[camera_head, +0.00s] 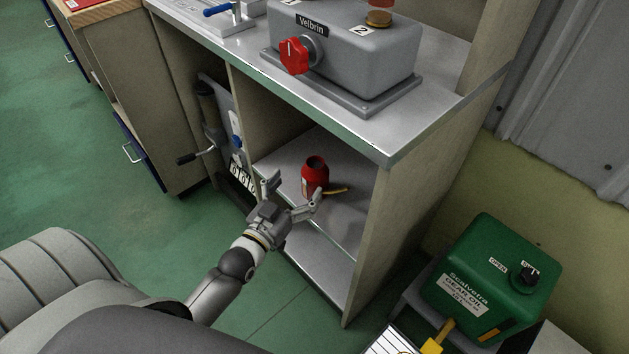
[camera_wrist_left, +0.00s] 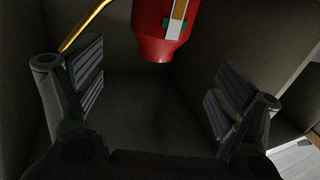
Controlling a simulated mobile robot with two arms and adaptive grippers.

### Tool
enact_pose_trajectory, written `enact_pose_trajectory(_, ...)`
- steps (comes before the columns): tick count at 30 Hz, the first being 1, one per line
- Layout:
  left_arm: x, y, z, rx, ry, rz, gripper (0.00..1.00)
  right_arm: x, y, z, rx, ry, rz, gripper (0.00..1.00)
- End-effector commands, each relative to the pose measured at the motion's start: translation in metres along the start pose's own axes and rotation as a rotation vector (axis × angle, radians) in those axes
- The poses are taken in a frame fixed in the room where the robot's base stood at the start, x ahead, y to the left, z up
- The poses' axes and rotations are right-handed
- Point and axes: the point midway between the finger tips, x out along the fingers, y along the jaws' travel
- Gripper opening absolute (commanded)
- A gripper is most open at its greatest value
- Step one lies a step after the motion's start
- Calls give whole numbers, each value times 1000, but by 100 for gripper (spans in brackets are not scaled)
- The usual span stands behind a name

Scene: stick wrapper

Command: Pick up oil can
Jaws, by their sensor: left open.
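The oil can is a small red can (camera_head: 315,178) with a dark top and a yellow spout pointing right. The can appears beyond the fingertips, and I see no contact. My right gripper is not in view.
The cabinet's right side panel (camera_head: 378,235) and the worktop (camera_head: 262,72) bound the shelf space. A grey machine (camera_head: 345,60) with a red knob stands on the worktop. A lever device (camera_head: 215,125) is in the left bay. A green gear oil container (camera_head: 487,275) stands at the right.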

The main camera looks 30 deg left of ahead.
Motion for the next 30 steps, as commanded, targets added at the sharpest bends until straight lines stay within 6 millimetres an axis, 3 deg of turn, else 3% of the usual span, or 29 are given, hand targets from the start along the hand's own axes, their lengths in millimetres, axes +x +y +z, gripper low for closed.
enact_pose_trajectory(3, 18, 0, 1, -1, 1, 0, 89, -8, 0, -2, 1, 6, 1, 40)
enact_pose_trajectory(11, 35, 1, 2, -1, -1, 0, 89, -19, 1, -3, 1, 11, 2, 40)
enact_pose_trajectory(21, 76, 4, 5, -1, -1, 0, 89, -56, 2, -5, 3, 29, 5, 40)
enact_pose_trajectory(30, 80, 4, 4, 0, -3, 0, 89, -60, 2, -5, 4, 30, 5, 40)
